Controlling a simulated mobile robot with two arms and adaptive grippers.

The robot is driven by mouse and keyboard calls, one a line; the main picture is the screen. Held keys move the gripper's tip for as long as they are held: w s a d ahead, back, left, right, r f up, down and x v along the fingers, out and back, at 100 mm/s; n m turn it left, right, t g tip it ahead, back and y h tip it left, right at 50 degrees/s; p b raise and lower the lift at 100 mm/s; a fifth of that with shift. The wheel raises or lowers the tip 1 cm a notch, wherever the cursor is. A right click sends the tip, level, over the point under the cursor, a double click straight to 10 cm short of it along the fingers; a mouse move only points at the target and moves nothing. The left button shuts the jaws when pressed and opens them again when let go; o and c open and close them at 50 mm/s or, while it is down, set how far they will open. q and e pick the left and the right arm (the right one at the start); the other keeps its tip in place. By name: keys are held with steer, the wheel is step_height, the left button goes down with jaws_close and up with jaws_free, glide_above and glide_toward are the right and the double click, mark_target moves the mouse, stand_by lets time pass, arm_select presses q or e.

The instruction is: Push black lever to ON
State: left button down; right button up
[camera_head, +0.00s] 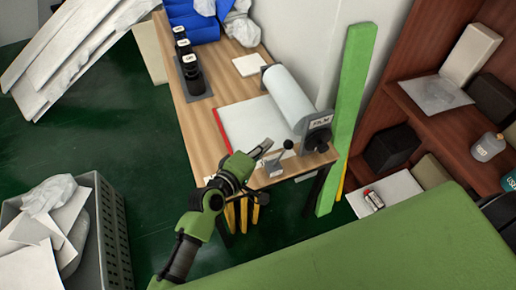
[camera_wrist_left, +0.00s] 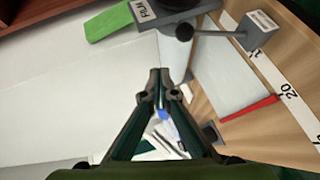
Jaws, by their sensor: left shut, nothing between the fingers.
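The lever is a thin rod with a black ball knob (camera_head: 288,144). It comes out of a small grey box (camera_head: 274,167) at the near corner of the wooden table. In the left wrist view the knob (camera_wrist_left: 184,32) shows beyond my fingertips, and the box (camera_wrist_left: 259,30) with its white label is to the right of it. The label is too small to read. My left gripper (camera_head: 265,149) is shut and empty, just left of the knob in the head view. It looks apart from the knob (camera_wrist_left: 158,80). My right gripper is not in view.
A film roll (camera_head: 287,95) in a holder marked FILM (camera_head: 318,122) sits beside the lever. A red-edged white sheet (camera_head: 245,120) lies on the table. A green post (camera_head: 350,110) stands right of it. A grey crate (camera_head: 117,225) is at lower left.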

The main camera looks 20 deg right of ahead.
arm_select(q)
steer(key=shift+r+v, duration=0.25)
steer(key=shift+v, duration=0.9)
steer(key=shift+r+v, duration=0.3)
steer(key=shift+v, duration=0.85)
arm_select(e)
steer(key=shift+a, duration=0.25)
arm_select(q)
steer(key=shift+w+d, duration=0.1)
steer(key=shift+w, duration=0.05)
